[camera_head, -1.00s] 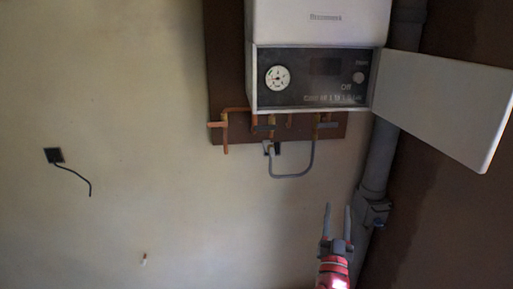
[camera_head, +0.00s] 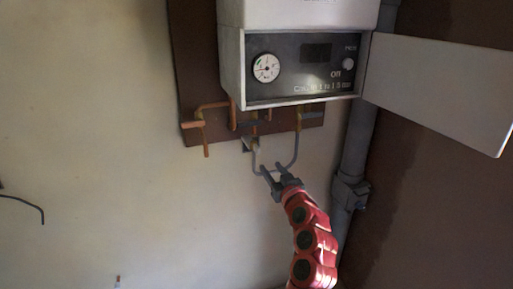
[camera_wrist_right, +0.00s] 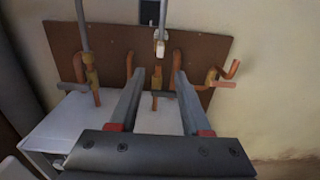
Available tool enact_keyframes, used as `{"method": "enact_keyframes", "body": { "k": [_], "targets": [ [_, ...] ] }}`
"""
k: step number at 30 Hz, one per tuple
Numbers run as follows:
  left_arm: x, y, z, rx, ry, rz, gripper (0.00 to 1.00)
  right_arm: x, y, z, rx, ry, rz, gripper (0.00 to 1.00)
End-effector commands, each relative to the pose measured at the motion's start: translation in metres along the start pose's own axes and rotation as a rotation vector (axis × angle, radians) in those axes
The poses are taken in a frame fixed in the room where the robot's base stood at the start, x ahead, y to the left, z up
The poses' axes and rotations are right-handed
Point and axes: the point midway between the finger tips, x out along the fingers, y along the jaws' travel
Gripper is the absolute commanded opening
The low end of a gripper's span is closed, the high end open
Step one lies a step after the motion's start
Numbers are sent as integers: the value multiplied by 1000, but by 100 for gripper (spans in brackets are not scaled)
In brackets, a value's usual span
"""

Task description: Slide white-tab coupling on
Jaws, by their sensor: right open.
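The coupling with a white tab (camera_wrist_right: 160,47) is at the end of a grey hose (camera_wrist_right: 163,14) in the right wrist view. It lines up with the middle copper pipe stub (camera_wrist_right: 157,76); I cannot tell whether they touch. In the head view the hose (camera_head: 294,154) hangs in a loop under the boiler (camera_head: 232,68); the coupling is too small to make out there. My right gripper (camera_head: 272,166) is open at the bottom of this loop. In the wrist view its two fingers (camera_wrist_right: 159,73) are apart, with the stub seen between them and nothing gripped. My left gripper is not in view.
Several copper pipes with brass valves (camera_wrist_right: 91,78) come down before a brown backboard (camera_head: 193,80). The boiler's white door (camera_head: 440,95) hangs open at right. A thick grey pipe (camera_head: 357,150) runs down right of the gripper. The plaster wall (camera_head: 90,120) at left is mostly clear.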

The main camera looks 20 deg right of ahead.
Motion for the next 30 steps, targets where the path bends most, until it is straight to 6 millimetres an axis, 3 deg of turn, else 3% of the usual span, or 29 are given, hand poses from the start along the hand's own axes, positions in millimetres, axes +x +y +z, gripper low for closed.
{"method": "enact_keyframes", "body": {
  "k": [15, 30],
  "targets": [
    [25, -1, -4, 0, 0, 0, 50, 71, 0, -1, 1, -3, -1, 48],
    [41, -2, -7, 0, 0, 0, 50, 122, -2, -1, -1, -1, -4, 48]
  ]
}}
